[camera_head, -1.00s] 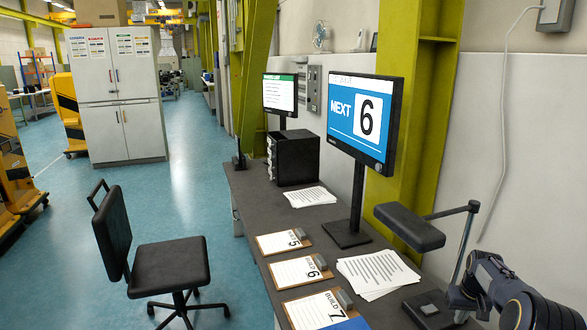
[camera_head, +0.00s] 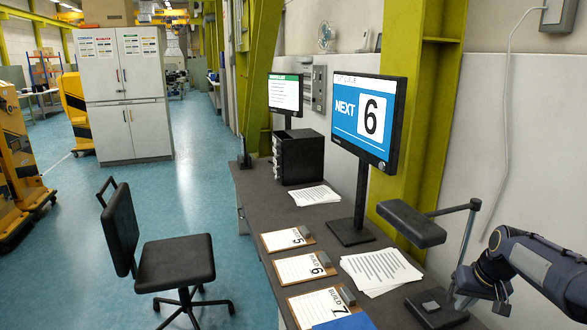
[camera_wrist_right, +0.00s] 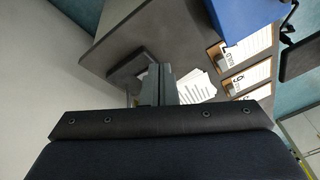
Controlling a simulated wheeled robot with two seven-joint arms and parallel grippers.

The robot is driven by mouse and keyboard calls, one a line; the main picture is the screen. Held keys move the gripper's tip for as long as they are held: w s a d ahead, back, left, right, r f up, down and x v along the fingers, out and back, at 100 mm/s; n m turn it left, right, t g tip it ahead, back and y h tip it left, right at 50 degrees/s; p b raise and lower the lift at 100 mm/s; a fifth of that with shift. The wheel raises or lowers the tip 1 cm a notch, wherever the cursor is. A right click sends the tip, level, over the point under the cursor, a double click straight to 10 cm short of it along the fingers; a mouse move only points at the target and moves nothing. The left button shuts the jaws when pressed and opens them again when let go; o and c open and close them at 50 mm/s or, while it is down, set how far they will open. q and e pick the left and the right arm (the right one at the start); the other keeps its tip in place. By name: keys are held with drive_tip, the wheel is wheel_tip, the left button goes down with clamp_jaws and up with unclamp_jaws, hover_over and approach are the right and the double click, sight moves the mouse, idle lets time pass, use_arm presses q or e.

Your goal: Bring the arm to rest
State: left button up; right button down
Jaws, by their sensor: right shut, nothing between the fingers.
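My right arm (camera_head: 545,262) comes in from the right edge in the head view. Its dark gripper (camera_head: 502,307) hangs down at the right end of the desk, beside the lamp-like stand. In the right wrist view the narrow grey jaws (camera_wrist_right: 158,88) are together with nothing between them. My left gripper is not in view.
The dark desk (camera_head: 245,185) holds a monitor reading NEXT 6 (camera_head: 368,115), clipboards (camera_head: 300,268), loose papers (camera_head: 380,269) and a flat-headed stand (camera_head: 410,222). A blue object (camera_wrist_right: 235,20) shows in the wrist view.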

drive_tip(key=s+a+r+t+y, duration=0.1)
drive_tip(key=s+a+r, duration=0.2)
drive_tip(key=s+a, duration=0.4)
drive_tip(key=s+a+r+t+y, duration=0.1)
drive_tip(key=s+a+r, duration=0.4)
drive_tip(key=s, duration=0.5)
drive_tip(key=s+a+f+n, duration=0.1)
drive_tip(key=s+a+f, duration=0.5)
drive_tip(key=s+a, duration=0.3)
drive_tip(key=s, duration=0.3)
drive_tip(key=shift+y, duration=0.4)
